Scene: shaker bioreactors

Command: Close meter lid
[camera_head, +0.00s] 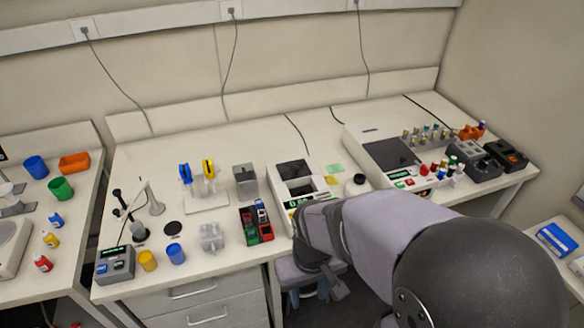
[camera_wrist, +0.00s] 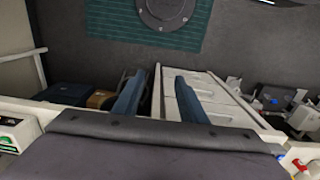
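The meter is most likely the white bench device (camera_head: 318,187) with a green-lit display, at the front middle of the bench in the head view. A dark square panel (camera_head: 293,170) shows on its top. I cannot tell whether this is the lid, or whether the lid is raised; my arm hides part of the device's front. My gripper (camera_wrist: 160,95) shows two dark blue fingers, spread apart with nothing between them. In the head view my wrist hangs low at the bench's front edge, below the device. The meter's lid cannot be made out in the wrist view.
A larger white machine (camera_head: 357,150) stands right of the device, with several capped vials near it. A red-and-green rack (camera_head: 250,233) stands close at the left. A small black-topped round item (camera_head: 359,179) lies between the machines. White drawers (camera_head: 205,299) are below the bench.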

